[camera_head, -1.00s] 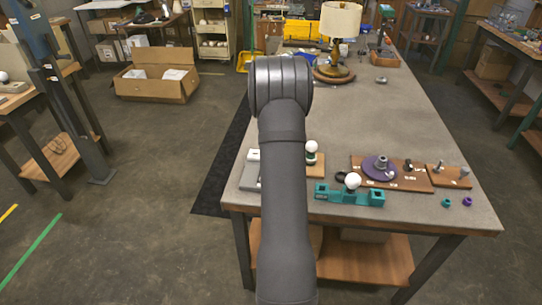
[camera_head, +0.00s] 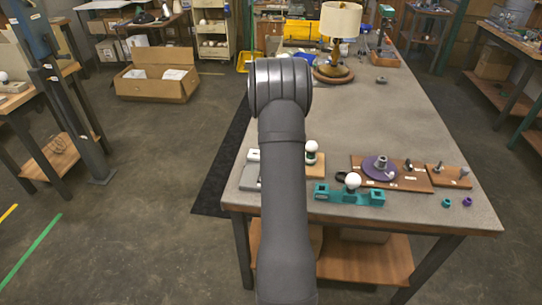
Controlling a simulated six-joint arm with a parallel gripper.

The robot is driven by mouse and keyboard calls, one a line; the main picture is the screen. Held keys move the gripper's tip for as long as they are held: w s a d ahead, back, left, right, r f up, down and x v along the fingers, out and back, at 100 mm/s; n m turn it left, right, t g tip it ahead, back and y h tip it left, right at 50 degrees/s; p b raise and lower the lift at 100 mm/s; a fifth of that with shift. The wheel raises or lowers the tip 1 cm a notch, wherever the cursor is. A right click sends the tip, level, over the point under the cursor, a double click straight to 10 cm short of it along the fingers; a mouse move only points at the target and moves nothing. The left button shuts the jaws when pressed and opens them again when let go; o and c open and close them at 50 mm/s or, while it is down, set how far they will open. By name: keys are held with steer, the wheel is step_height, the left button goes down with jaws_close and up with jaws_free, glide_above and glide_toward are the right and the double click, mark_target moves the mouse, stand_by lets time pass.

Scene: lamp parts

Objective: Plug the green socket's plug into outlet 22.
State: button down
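My gripper is not in view; my grey arm (camera_head: 282,180) rises through the middle and hides part of the bench. A dark green socket (camera_head: 311,156) with a white bulb (camera_head: 311,146) stands on a light wooden board (camera_head: 316,170) just right of my arm. It looks like the green socket, but its plug cannot be made out. A white and grey unit (camera_head: 252,171) shows left of my arm, partly hidden by it. I cannot read any outlet numbers, so I cannot tell which is outlet 22.
A lamp (camera_head: 340,22) stands farther back. The bench's middle is clear.

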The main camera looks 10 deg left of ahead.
steer(key=shift+f, duration=0.45)
stand_by(0.9)
steer(key=c, duration=1.2)
jaws_free()
step_height(320, 180, up, 18)
steer(key=shift+f, duration=0.25)
steer(key=shift+f, duration=0.1)
step_height(320, 180, down, 17)
steer(key=shift+f, duration=0.1)
